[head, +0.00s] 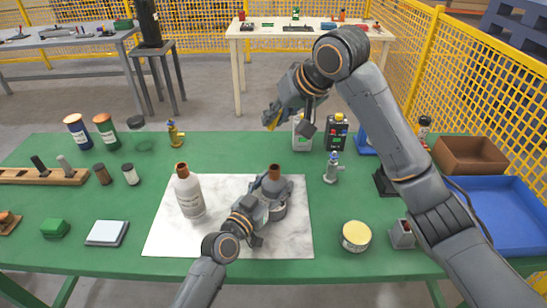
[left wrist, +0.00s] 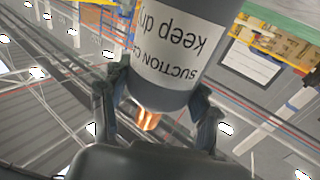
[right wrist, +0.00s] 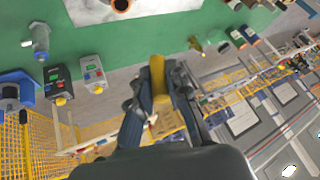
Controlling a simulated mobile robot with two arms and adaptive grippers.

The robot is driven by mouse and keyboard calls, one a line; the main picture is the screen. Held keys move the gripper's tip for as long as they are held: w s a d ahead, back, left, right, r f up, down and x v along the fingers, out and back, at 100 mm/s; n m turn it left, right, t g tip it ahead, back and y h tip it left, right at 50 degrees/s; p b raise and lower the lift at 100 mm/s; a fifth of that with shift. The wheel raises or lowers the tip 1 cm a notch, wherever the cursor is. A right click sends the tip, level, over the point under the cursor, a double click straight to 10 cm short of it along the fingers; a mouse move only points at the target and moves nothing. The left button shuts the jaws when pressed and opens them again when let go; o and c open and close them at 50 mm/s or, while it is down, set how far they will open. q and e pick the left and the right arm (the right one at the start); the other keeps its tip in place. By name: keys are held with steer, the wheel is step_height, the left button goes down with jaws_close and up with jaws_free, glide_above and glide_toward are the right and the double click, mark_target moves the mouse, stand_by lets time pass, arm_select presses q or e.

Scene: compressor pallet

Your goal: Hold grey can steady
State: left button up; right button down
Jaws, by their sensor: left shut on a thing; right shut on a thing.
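The grey can (head: 274,182) stands upright on the white marble-patterned sheet (head: 235,238), with a copper-coloured stub on top. My left gripper (head: 274,193) is shut around the can from the front and hides part of it. In the left wrist view the can (left wrist: 185,50) sits between the two fingers (left wrist: 155,112), its label reading "SUCTION" and "keep dry" upside down. My right gripper (head: 272,114) is raised beyond the sheet and shut on a yellow piece, which shows in the right wrist view (right wrist: 158,80). The piece's exact kind is unclear.
A white bottle-like can (head: 189,195) stands left of the grey can on the sheet. A small valve (head: 332,168) and a yellow-lidded tin (head: 356,236) stand to the right. A blue tray (head: 490,215) and brown box (head: 471,154) are at far right.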

steer(key=a+f+m+g+h, duration=0.1)
steer(key=a+f+h, duration=0.3)
steer(key=a+f, duration=1.2)
steer(key=f, duration=1.1)
steer(key=shift+w+d+f, duration=0.1)
steer(key=shift+d+f, duration=0.25)
steer(key=c, duration=1.3)
jaws_free()
steer(key=shift+f, duration=0.1)
